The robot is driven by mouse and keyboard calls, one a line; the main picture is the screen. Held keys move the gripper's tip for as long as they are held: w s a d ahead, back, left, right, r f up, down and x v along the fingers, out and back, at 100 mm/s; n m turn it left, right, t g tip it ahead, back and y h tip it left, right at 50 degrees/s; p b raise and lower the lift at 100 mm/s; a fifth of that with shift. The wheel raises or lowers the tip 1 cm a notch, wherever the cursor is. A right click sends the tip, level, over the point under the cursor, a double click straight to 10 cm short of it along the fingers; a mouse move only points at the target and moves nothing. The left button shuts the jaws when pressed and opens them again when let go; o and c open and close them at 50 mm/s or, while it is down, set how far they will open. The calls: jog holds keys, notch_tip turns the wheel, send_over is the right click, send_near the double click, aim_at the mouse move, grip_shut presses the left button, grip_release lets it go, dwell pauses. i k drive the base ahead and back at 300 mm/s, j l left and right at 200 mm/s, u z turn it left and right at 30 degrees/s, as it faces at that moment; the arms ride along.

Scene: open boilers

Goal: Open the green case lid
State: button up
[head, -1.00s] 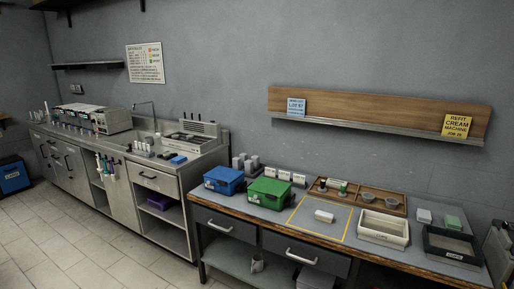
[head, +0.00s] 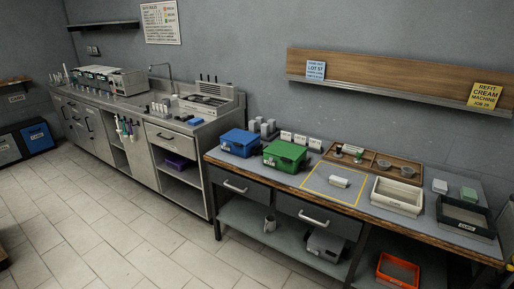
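The green case (head: 285,155) sits on the workbench with its lid closed, in the middle of the head view. A handle and a small pale label show on its front. A blue case (head: 239,142) stands just to its left, also closed. My gripper is not in the head view, so its state and its distance from the green case do not show.
A yellow-outlined square (head: 347,205) with a white block (head: 340,182) lies right of the green case. A cream bin (head: 397,196) and a dark tray (head: 466,222) stand further right. An orange crate (head: 398,271) is below. The tiled floor (head: 130,225) in front is clear.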

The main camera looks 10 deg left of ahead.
aim_at(288, 153)
jog(key=i+j+z, duration=0.3)
jog(key=i, duration=0.55)
jog(key=i+j+z, duration=0.25)
jog(key=i+j, duration=0.3)
jog(key=i, duration=0.3)
jog(key=i+j+z, duration=0.3)
jog(key=i+j, duration=0.4)
jog(key=i, duration=0.1)
